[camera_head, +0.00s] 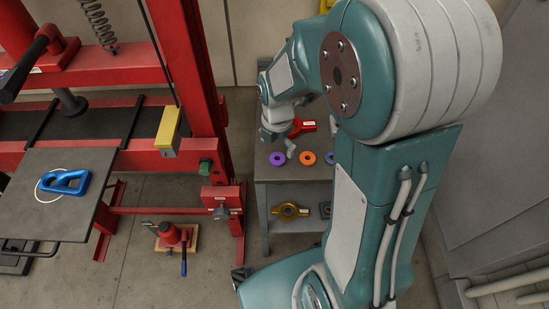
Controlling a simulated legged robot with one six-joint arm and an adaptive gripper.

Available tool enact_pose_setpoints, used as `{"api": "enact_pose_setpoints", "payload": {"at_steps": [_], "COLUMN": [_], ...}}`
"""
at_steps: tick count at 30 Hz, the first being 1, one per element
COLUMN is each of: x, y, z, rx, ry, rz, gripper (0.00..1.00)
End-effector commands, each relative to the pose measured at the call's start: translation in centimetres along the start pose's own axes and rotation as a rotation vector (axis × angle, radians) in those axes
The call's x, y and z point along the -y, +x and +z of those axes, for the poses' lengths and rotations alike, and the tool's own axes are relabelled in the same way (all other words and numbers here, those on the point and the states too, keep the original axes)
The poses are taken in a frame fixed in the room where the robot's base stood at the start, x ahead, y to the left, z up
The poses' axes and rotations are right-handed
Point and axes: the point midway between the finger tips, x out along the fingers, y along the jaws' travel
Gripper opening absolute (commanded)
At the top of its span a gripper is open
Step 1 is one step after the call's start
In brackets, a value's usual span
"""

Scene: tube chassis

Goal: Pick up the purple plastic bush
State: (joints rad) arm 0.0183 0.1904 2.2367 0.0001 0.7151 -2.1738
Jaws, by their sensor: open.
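The purple plastic bush (277,159) is a small ring lying flat on the grey work table, near its left edge.
An orange ring (308,158) and a partly hidden blue ring (329,158) lie right of the purple one. A red part (302,127) lies behind. A yellow part (290,211) sits on the lower shelf. A red press frame (205,90) stands close on the left.

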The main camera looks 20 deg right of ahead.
Motion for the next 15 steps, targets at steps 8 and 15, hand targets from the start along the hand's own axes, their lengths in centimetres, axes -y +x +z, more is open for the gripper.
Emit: {"api": "enact_pose_setpoints", "payload": {"at_steps": [8,15], "x": [-0.3,-0.5], "y": [3.2,5.6], "z": [-0.4,-0.4], "rx": [-0.004,0.000], "ry": [0.002,0.002], "rz": [-0.005,0.000], "gripper": [1.00,1.00]}}
